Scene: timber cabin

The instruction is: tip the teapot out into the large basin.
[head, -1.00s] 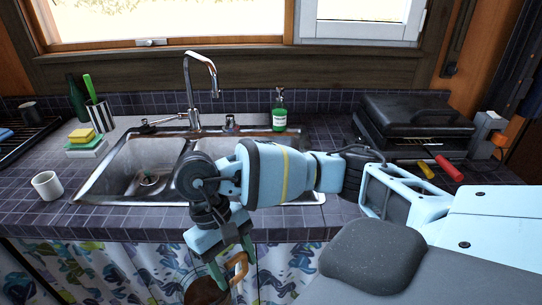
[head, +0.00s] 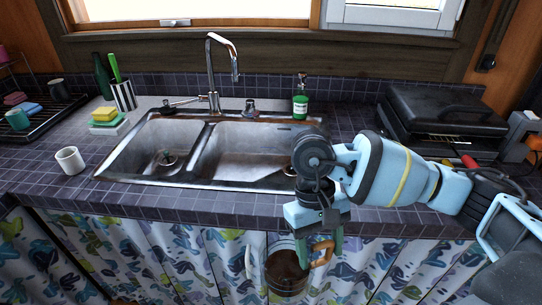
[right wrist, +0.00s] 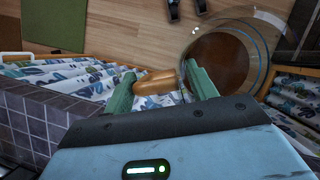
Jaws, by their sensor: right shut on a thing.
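The teapot (head: 287,270) is clear glass with brown liquid and a wooden handle. My right gripper (head: 322,254) is shut on that handle and holds the teapot in front of the counter, below its front edge. In the right wrist view the teapot (right wrist: 222,62) is beyond the green fingers (right wrist: 160,86), with the handle between them. The large basin (head: 250,140) is the wider, right-hand bowl of the steel sink. It lies behind and above the teapot, and part of its right end is hidden by my right arm. My left gripper is not in view.
The smaller basin (head: 165,143) is at left. A tall faucet (head: 212,70) rises behind the sink. A white mug (head: 70,160) stands left on the counter, a green soap bottle (head: 300,103) behind the sink, a black grill (head: 440,118) at right. A patterned curtain (head: 170,250) hangs below.

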